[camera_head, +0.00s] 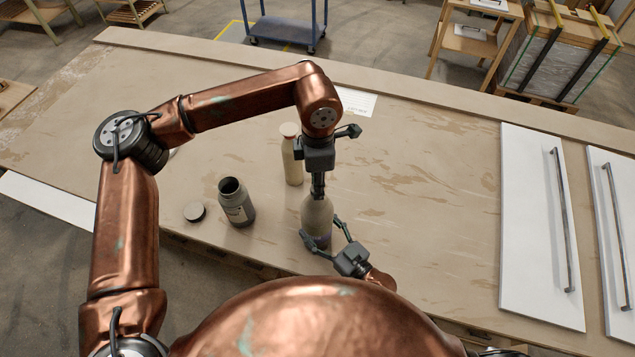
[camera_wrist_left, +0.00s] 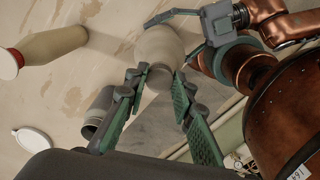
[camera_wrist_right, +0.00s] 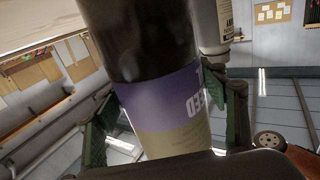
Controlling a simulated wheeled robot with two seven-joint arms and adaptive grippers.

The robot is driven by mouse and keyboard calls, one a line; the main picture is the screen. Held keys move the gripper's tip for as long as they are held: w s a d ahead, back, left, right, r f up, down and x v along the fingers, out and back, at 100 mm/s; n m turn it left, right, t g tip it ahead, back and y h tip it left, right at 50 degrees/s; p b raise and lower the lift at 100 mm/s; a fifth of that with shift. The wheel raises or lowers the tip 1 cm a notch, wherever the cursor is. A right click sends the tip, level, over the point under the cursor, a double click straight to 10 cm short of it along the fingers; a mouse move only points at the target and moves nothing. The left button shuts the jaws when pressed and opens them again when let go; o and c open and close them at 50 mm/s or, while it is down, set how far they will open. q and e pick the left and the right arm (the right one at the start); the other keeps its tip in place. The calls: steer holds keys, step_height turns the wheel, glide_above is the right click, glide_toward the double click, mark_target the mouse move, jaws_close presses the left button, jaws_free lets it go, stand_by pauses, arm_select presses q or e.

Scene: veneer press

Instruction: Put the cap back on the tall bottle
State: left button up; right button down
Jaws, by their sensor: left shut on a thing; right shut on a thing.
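The tall bottle (camera_head: 317,216) stands upright near the table's front edge, beige above with a purple label band lower down. The label fills the right wrist view (camera_wrist_right: 165,98). My right gripper (camera_head: 326,236) is shut around its lower body. My left gripper (camera_head: 318,190) points down at the bottle's top and is shut on a small round piece, apparently the cap (camera_wrist_left: 159,78), between its fingertips in the left wrist view. I cannot tell whether the cap is seated or just above.
An open dark jar (camera_head: 236,203) stands left of the bottle, with a round lid (camera_head: 194,212) lying beside it. White panels with handles (camera_head: 541,225) lie at the right. The table between is clear.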

arm_select(q)
steer(key=m, duration=1.3)
steer(key=shift+s+m, duration=0.1)
steer(key=shift+m, duration=0.3)
steer(key=m, duration=0.4)
steer(key=shift+a, duration=0.1)
steer(key=m, duration=0.3)
steer(key=shift+m, duration=0.4)
steer(key=m, duration=0.6)
steer(key=o, duration=0.7)
steer(key=shift+f, duration=0.1)
steer(key=shift+c, duration=0.2)
